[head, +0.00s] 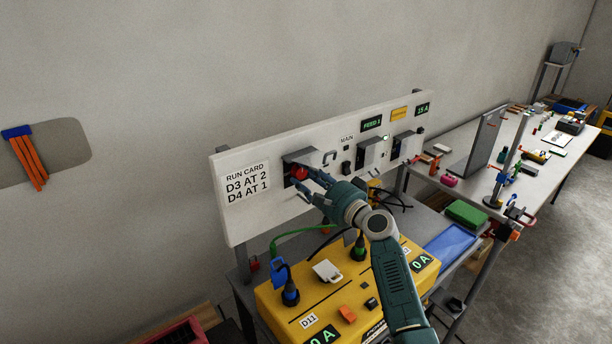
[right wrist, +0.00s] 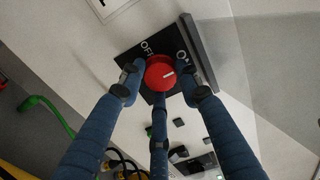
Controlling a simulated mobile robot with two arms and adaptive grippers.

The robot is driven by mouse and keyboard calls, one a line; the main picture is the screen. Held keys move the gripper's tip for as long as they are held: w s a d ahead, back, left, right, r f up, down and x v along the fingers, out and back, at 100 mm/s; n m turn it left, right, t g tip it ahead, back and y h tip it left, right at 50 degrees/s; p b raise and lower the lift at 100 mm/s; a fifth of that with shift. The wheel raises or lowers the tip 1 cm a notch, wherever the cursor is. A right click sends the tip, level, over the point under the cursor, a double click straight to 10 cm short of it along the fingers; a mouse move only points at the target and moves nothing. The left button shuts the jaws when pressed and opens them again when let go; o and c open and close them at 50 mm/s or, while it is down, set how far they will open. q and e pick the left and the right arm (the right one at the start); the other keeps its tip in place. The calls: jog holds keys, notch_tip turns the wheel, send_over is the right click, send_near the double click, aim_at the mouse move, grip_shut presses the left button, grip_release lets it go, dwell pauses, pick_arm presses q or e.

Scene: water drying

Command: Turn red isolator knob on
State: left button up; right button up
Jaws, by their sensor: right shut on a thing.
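The red isolator knob (head: 299,172) sits on a dark square plate (head: 297,156) on the white upright panel. My left gripper is not in view.
A yellow box (head: 325,290) with plugs, cables and displays stands below the panel. A run card (head: 247,184) is left of the knob. Other dark switch units (head: 368,152) are to its right. A grey workbench (head: 480,185) with small parts extends to the right.

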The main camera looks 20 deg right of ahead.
jog(key=shift+s+a+f, duration=0.1)
jog(key=shift+a+f, duration=0.05)
jog(key=shift+f, duration=0.15)
jog(key=o, duration=1.1)
jog(key=shift+o, duration=0.3)
jog(key=shift+r, duration=0.15)
jog(key=v, duration=1.2)
